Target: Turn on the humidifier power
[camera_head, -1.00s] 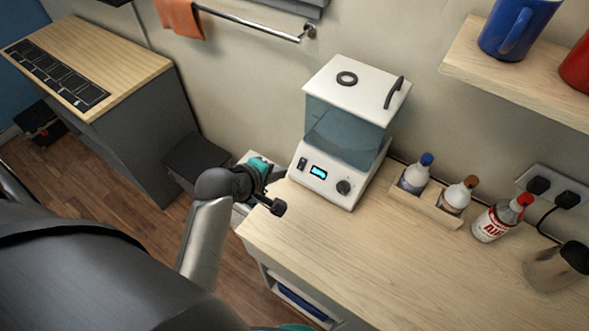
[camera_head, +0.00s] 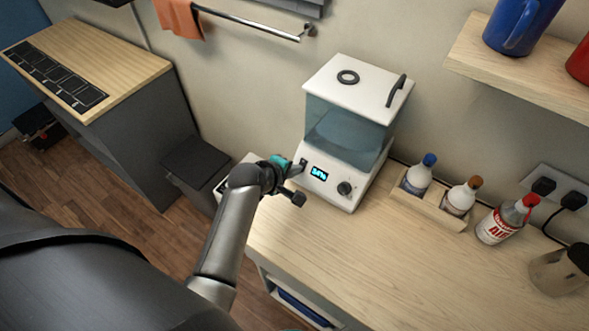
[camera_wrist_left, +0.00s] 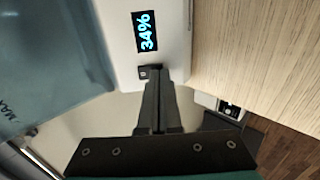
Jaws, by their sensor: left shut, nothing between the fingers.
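The humidifier (camera_head: 343,110) is a white box with a translucent blue-grey tank. It stands on the wooden counter against the wall. Its display (camera_head: 319,174) is lit, and in the left wrist view the display (camera_wrist_left: 146,31) reads 34%. A dark knob (camera_head: 345,188) sits right of the display. My left gripper (camera_head: 299,168) is shut and empty, at the left end of the front panel. In the left wrist view the left gripper's fingertips (camera_wrist_left: 155,72) meet the small dark power switch (camera_wrist_left: 147,71) and partly cover it. My right gripper is not in view.
Two bottles in a wooden holder (camera_head: 430,207) and a red-capped bottle (camera_head: 507,219) stand to the right. A shelf (camera_head: 513,70) with mugs hangs above. The counter front (camera_head: 380,270) is clear.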

